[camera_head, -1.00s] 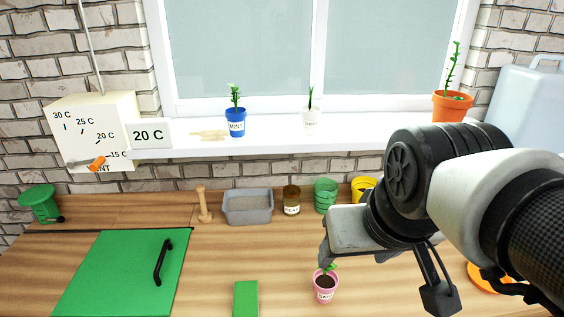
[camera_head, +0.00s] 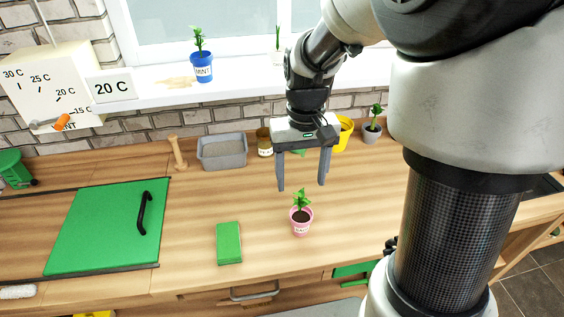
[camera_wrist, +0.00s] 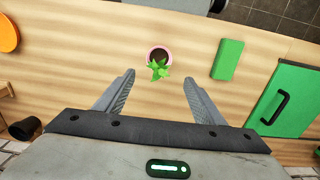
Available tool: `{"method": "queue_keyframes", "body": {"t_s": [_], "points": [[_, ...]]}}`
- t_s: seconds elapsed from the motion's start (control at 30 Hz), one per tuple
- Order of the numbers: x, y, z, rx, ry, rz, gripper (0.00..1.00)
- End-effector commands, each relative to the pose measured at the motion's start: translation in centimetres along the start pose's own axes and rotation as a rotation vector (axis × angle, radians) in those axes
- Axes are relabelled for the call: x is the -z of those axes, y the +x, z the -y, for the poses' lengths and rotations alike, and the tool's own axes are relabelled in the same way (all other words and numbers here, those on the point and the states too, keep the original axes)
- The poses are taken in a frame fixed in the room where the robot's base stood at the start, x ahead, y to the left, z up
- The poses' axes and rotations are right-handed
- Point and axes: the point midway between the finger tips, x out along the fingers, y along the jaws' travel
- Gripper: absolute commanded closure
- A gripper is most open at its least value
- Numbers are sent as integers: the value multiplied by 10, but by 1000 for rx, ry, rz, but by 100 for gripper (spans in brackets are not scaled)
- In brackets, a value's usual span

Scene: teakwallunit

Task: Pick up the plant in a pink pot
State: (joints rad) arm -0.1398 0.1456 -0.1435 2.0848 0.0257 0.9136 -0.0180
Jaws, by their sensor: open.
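The plant in a pink pot (camera_head: 301,221) stands upright on the wooden counter in the head view, with green leaves and dark soil. In the wrist view the pink pot (camera_wrist: 158,52) shows from above, beyond the fingertips and roughly midway between them. My gripper (camera_head: 302,187) points down, open and empty. It is above and behind the pot in the head view, and its fingers do not touch the plant. It also shows in the wrist view (camera_wrist: 158,78) with both fingers spread wide.
A green block (camera_head: 229,243) lies left of the pot. A green lid with a black handle (camera_head: 107,226), a grey tray (camera_head: 222,151), a brown jar (camera_head: 265,142), a yellow pot (camera_head: 343,134) and a grey potted plant (camera_head: 372,129) are around. Counter around the pot is clear.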

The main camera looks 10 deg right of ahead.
Motion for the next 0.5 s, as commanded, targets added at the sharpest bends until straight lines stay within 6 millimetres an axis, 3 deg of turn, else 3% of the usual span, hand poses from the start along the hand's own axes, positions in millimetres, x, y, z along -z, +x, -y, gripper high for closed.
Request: {"method": "queue_keyframes", "body": {"t_s": [0.1,0.3,0.5], "points": [[-1,30,0,-1,1,6,37],[-1,68,0,0,0,3,37],[-1,83,0,0,0,1,37]]}}
